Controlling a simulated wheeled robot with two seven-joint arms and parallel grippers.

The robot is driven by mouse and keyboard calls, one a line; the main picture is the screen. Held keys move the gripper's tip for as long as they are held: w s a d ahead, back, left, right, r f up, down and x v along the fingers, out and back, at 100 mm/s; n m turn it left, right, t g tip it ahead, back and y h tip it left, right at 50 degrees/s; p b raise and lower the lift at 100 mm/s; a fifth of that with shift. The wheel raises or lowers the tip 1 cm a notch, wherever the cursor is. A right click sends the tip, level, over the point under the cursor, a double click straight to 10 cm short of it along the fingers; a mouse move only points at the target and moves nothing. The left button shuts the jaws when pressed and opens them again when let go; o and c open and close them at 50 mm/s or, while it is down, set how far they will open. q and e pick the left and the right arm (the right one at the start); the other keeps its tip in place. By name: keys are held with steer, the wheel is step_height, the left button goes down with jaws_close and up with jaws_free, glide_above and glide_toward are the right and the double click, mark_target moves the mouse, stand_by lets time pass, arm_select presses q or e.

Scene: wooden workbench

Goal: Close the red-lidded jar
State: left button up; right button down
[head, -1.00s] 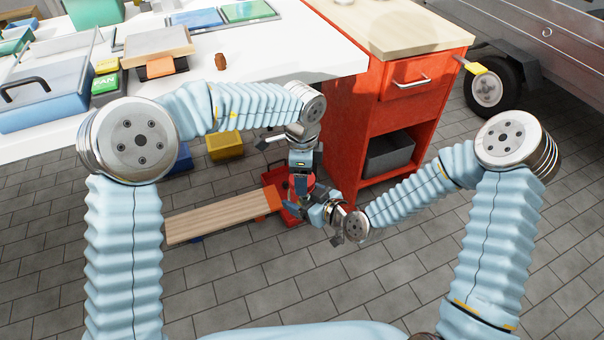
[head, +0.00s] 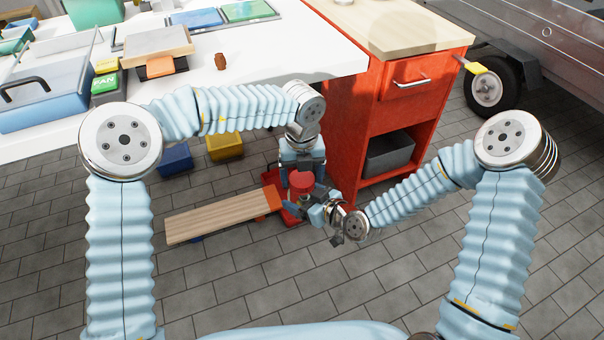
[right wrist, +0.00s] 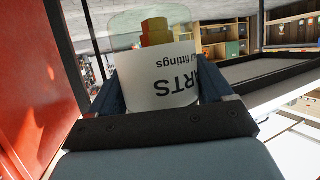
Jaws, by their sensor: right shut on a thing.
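The jar's red lid (head: 302,181) shows in the head view, low in front of the red cabinet. My left gripper (head: 301,176) points down at the lid, with its fingers apart on either side of it. I cannot tell whether they touch it. My right gripper (head: 317,212) is shut on the jar's body just below the lid. In the right wrist view the clear jar (right wrist: 155,85) sits between the fingers, with an upside-down white label and red and yellow pieces inside. The lid is not visible there, and its seating is hard to tell.
A red cabinet (head: 345,130) with a wooden top stands just right of the grippers. The white bench (head: 270,55) is behind my left arm. A wooden board (head: 220,216) and a red bin (head: 275,185) are low beside the grippers. Open tiled floor lies in front.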

arm_select(q)
steer(key=shift+o, duration=0.7)
steer(key=shift+r, duration=2.25)
steer(key=shift+c, duration=0.3)
step_height(320, 180, up, 2)
steer(key=n, duration=0.4)
steer(key=shift+r+n, duration=0.1)
steer(key=shift+n, duration=0.2)
steer(key=r+n, duration=0.1)
steer(key=n, duration=0.1)
steer(key=shift+r+n, duration=0.15)
steer(key=shift+n, duration=0.25)
